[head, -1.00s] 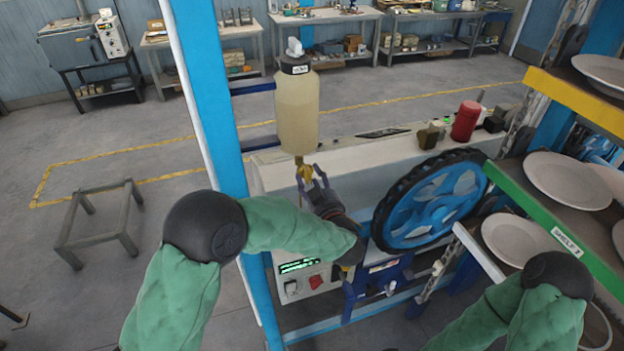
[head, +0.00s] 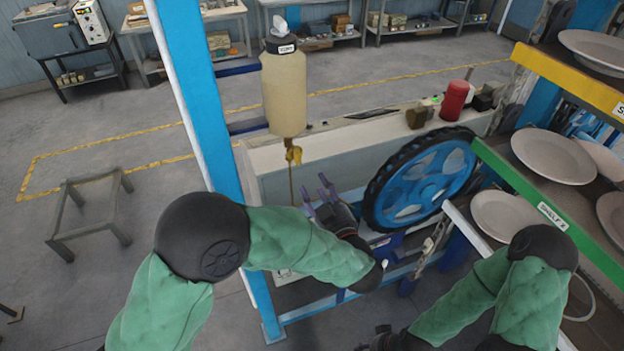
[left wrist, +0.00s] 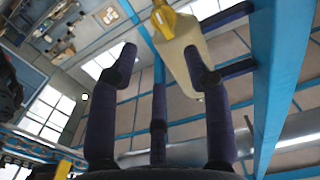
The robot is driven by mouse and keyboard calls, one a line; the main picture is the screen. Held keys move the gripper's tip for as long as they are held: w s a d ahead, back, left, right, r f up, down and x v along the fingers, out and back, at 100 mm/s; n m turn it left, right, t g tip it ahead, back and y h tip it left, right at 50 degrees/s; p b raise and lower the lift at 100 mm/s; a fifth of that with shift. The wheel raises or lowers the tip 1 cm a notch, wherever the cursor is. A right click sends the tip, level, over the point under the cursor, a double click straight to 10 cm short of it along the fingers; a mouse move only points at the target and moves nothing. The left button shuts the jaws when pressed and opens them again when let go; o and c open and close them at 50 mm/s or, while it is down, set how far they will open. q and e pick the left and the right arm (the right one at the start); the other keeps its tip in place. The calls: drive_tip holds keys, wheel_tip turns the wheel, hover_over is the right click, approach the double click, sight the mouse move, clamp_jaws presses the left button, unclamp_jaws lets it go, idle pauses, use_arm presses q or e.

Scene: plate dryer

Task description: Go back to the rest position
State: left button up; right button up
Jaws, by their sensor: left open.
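My left gripper (head: 326,190) is open and empty, with dark purple fingers. It is below and right of the yellow valve (head: 293,153) under the hanging cream bottle (head: 284,95), apart from it in the head view. In the left wrist view, the open fingers (left wrist: 160,72) point up, with the bottle (left wrist: 203,70) and its yellow valve (left wrist: 163,20) beyond them. My right arm comes in at the lower right. A dark part at its end shows at the bottom edge, but its fingers cannot be made out.
A blue spoked wheel (head: 420,185) with a black rim stands right of my left gripper. A blue post (head: 196,90) rises left of the bottle. Shelves with white plates (head: 552,156) are at the right. A small grey stool (head: 92,205) stands on open floor at the left.

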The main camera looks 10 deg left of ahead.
use_arm(q)
drive_tip(key=shift+s+d, duration=0.15)
drive_tip(key=shift+s, duration=0.15)
drive_tip(key=w+f+m+g+h+b, duration=0.2)
drive_tip(key=f+h+b, duration=0.3)
drive_tip(key=f, duration=1.1)
drive_tip(key=w+f+m+g+h+b, duration=0.15)
drive_tip(key=f+b, duration=0.65)
drive_tip(key=f, duration=0.9)
drive_tip(key=s+f+g+h+b, duration=0.2)
drive_tip(key=s+f+b, duration=0.2)
drive_tip(key=f, duration=0.6)
drive_tip(key=s+f+g+h+b, duration=0.2)
drive_tip(key=s+f+b, duration=0.15)
drive_tip(key=f, duration=0.65)
drive_tip(key=s+f+g+h+b, duration=0.3)
drive_tip(key=s+f+g+b, duration=0.4)
drive_tip(key=s+f, duration=1)
drive_tip(key=shift+s+d+m+b, duration=0.35)
drive_tip(key=shift+s+b, duration=0.2)
drive_tip(key=shift+b, duration=0.2)
